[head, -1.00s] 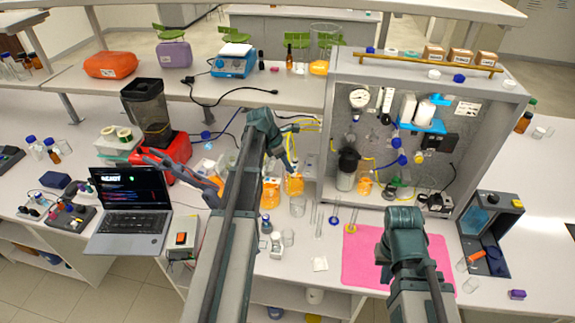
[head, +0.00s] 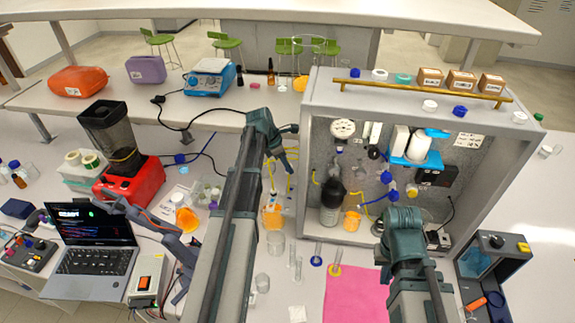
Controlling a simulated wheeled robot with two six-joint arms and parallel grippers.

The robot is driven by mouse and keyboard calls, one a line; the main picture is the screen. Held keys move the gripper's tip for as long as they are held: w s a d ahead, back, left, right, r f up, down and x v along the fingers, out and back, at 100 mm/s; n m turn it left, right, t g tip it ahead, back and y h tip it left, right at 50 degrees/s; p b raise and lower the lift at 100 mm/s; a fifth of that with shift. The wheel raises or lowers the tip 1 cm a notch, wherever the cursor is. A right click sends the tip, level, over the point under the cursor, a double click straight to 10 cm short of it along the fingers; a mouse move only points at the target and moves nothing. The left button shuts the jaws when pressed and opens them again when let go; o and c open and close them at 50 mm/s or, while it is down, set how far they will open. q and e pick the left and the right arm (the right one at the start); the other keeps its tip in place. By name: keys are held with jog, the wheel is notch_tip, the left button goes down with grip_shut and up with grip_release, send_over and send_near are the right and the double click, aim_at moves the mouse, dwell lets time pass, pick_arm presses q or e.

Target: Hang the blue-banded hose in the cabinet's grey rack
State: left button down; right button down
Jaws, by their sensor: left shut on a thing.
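The cabinet (head: 307,190) is a grey open-fronted box right of centre. My left gripper (head: 289,164) is outside it, just left of its left wall. Its fingers are small and partly hidden by my wrist. It is shut on a thin yellow hose (head: 290,183) that hangs in a loop beside an orange-filled beaker (head: 272,216). I cannot make out a blue band on it. Another yellow hose (head: 373,201) with blue fittings (head: 387,177) runs inside the cabinet. I cannot pick out the grey rack. My right arm covers the cabinet's lower front, and its gripper is hidden.
A dark bottle (head: 332,202) and an orange beaker (head: 352,221) stand inside the cabinet. Glassware and a pink mat (head: 352,295) lie in front. A laptop (head: 94,245) and red blender (head: 128,182) are at left. A brass rail (head: 420,91) and boxes are on top.

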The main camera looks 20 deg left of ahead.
pick_arm(q)
jog(key=shift+w, duration=0.2)
jog(key=shift+f, duration=0.1)
jog(key=shift+f+b, duration=1)
jog(key=shift+b, duration=0.1)
jog(key=shift+s, duration=0.1)
